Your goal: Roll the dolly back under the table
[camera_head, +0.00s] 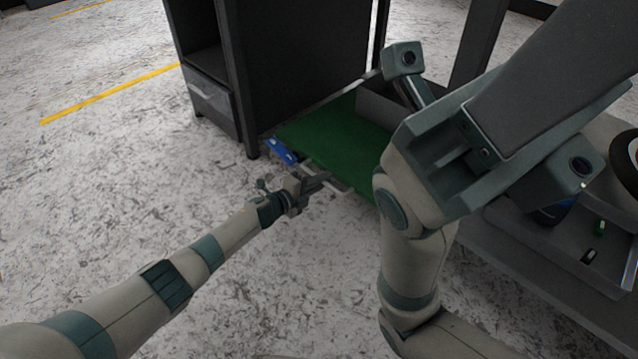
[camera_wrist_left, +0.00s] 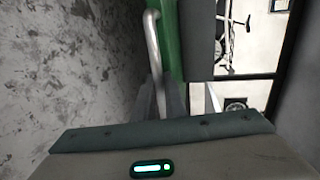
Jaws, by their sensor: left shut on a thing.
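The dolly shows as a flat green deck (camera_head: 340,128) low by the floor, beside the dark cabinet leg of the table (camera_head: 290,70). Its far part is hidden behind my arm, and I cannot tell how much lies under the table. A blue piece (camera_head: 281,150) is at its near left corner. My left gripper (camera_head: 318,183) is at the dolly's near edge, shut on its pale metal handle. In the left wrist view the bent handle (camera_wrist_left: 152,45) runs down between the fingers, with the green deck (camera_wrist_left: 171,40) next to it. My right gripper cannot be made out.
A grey bench with a tray (camera_head: 560,245) holding small parts stands at the right, with a dark wheel (camera_head: 628,158) at its edge. Open speckled floor (camera_head: 110,180) lies left and in front. A yellow line (camera_head: 110,93) crosses it. My own large arm links block the centre right.

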